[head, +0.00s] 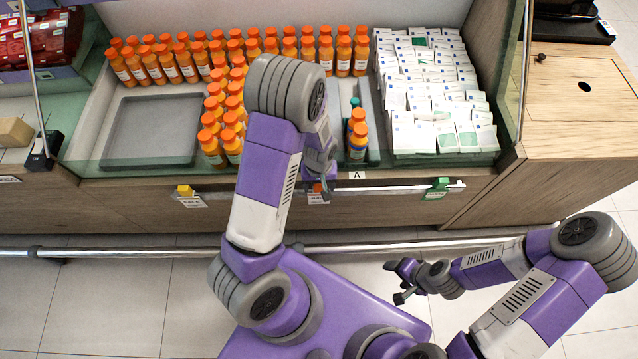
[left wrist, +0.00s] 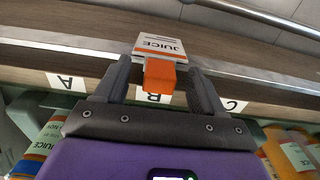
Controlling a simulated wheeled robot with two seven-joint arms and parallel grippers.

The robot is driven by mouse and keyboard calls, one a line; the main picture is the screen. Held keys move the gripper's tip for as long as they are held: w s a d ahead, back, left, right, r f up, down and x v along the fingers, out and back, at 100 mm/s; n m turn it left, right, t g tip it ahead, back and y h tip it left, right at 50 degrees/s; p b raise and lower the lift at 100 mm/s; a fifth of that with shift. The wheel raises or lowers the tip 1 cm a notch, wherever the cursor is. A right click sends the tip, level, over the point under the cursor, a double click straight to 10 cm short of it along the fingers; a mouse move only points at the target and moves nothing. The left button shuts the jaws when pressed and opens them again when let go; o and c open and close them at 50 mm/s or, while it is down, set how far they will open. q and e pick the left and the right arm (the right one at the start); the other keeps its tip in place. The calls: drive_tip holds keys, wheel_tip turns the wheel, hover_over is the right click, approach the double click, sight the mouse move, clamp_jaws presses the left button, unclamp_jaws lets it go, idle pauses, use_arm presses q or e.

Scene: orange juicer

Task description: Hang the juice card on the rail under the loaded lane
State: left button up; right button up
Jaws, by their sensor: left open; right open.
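The juice card (left wrist: 160,46) is white with an orange clip (left wrist: 160,75) and the word JUICE. In the left wrist view it is at the rail (left wrist: 220,68), near label B (left wrist: 154,98). My left gripper (left wrist: 159,72) is open, with one finger on each side of the orange clip. In the head view the card (head: 318,198) is at the rail (head: 260,190), just below my left gripper (head: 318,168), which partly hides it. My right gripper (head: 403,282) is open and empty, in front of the counter at the right.
A yellow-clipped card (head: 190,197) and a green-clipped card (head: 437,188) are on the rail. Orange bottles (head: 173,66) stand in rows behind glass. A grey tray (head: 150,130) is bare at left; white cartons (head: 430,90) fill the right. Label A (head: 357,175) is on the shelf edge.

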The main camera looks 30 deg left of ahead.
use_arm(q)
wheel_tip(320, 180, up, 8)
drive_tip(key=p, duration=0.3)
drive_tip(key=shift+f, duration=0.2)
drive_tip(key=s+d+f+m+h+p, duration=0.3)
drive_tip(key=s+d+f, duration=0.4)
drive_tip(key=s+d, duration=0.3)
drive_tip(key=d+h+p, duration=0.1)
drive_tip(key=d, duration=0.1)
drive_tip(key=shift+s+d+f+m+t, duration=0.25)
drive_tip(key=shift+d+m+t, duration=0.05)
drive_tip(key=shift+d+m, duration=0.1)
idle(1.6)
